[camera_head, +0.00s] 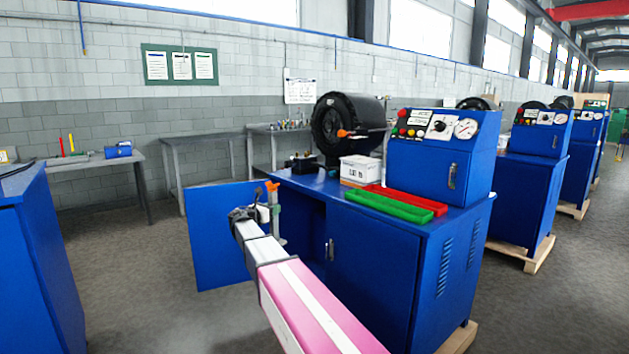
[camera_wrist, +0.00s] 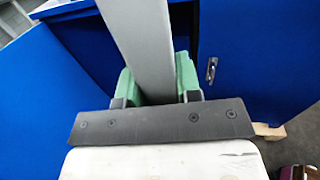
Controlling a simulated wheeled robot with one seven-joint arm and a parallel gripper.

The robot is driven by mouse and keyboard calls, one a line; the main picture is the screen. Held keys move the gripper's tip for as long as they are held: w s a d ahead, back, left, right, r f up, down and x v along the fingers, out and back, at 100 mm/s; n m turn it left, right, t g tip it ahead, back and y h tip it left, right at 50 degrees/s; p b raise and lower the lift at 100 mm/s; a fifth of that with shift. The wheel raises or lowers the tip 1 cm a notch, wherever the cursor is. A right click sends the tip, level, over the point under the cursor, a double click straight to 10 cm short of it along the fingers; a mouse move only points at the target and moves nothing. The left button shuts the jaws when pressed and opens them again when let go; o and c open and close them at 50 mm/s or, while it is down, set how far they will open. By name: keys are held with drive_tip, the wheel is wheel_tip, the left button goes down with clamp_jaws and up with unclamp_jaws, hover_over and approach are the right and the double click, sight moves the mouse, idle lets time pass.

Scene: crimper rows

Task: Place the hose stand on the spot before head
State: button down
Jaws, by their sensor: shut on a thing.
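The hose stand (camera_head: 276,225) is a grey upright post with an orange top, held in front of the open cabinet of the nearest blue crimper. In the wrist view its grey post (camera_wrist: 140,40) runs between the green fingers of my gripper (camera_wrist: 156,84). My gripper (camera_head: 266,213) is shut on the post, and also shows in the head view at the end of my arm. The black round crimper head (camera_head: 347,123) sits on the bench top, to the right of and above the stand. The stand's foot is hard to make out.
The blue bench (camera_head: 365,270) has an open door (camera_head: 215,235) left of the stand. On its top are a red tray (camera_head: 405,199), a green tray (camera_head: 387,206), a white box (camera_head: 361,169) and the control cabinet (camera_head: 437,160). Another blue cabinet (camera_head: 45,275) stands at left.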

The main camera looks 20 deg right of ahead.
drive_tip(key=w+d+r+m+g, duration=0.1)
drive_tip(key=w+d+r, duration=0.5)
drive_tip(key=w+r, duration=0.45)
drive_tip(key=w+d+r+g+h, duration=0.1)
drive_tip(key=w+d+r, duration=0.5)
drive_tip(key=w+r, duration=0.45)
drive_tip(key=w+d+r+m+g, duration=0.1)
drive_tip(key=w+d+r, duration=0.6)
drive_tip(key=w, duration=0.6)
drive_tip(key=d+f, duration=0.9)
drive_tip(key=d, duration=0.2)
drive_tip(key=shift+s+f, duration=0.2)
drive_tip(key=shift+f, duration=0.05)
drive_tip(key=c, duration=1.2)
unclamp_jaws()
drive_tip(key=shift+f, duration=0.3)
drive_tip(key=o, duration=0.4)
drive_tip(key=shift+r, duration=0.1)
